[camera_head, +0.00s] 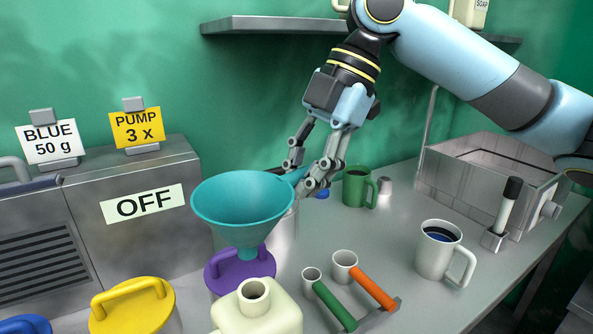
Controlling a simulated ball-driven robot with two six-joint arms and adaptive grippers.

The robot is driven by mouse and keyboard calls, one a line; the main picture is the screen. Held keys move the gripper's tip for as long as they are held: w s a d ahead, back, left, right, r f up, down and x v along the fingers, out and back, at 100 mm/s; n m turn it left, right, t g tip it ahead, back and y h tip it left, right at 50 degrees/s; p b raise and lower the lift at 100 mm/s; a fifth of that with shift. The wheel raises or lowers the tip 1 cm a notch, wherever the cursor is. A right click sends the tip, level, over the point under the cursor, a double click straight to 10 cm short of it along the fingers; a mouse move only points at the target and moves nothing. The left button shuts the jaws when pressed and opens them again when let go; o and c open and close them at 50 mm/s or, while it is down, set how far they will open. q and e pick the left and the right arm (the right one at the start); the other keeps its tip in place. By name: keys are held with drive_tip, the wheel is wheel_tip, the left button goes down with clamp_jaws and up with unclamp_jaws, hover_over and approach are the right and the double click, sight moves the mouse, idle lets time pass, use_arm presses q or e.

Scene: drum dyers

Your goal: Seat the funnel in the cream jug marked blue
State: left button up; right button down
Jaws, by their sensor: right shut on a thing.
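A teal funnel (243,208) hangs upright in the air near the middle of the camera_head view, wide mouth up. My right gripper (301,178) is shut on the right side of its rim. A cream jug (257,312) stands at the bottom edge, its open round neck facing up and its lower part cut off. No blue mark shows on the visible part. The funnel's spout appears above and slightly behind the jug's neck, against a purple lid (226,275). The spout is apart from the neck. My left gripper is not in view.
A yellow-lidded drum (132,308) stands left of the jug. Scoops with green (334,306) and orange (371,288) handles lie to the right. A white mug (437,259) of dark liquid, a green mug (355,190) and a metal basin (480,190) stand farther right.

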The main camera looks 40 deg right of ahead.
drive_tip(key=shift+w, duration=0.1)
drive_tip(key=shift+w+r+g+p, duration=0.1)
drive_tip(key=shift+g+p, duration=0.2)
drive_tip(key=shift+p, duration=0.3)
drive_tip(key=shift+f+b, duration=0.4)
drive_tip(key=shift+f, duration=0.1)
use_arm(q)
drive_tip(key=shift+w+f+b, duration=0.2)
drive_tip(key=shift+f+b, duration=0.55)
drive_tip(key=shift+b, duration=0.05)
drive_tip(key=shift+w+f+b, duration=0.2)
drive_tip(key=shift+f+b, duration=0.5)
drive_tip(key=shift+b, duration=0.1)
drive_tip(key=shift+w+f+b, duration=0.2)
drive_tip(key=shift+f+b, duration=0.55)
drive_tip(key=shift+b, duration=0.05)
use_arm(e)
wheel_tip(320, 180, down, 8)
drive_tip(key=shift+f, duration=0.1)
drive_tip(key=c, duration=1.3)
unclamp_jaws()
drive_tip(key=shift+o, duration=0.2)
drive_tip(key=shift+d, duration=0.1)
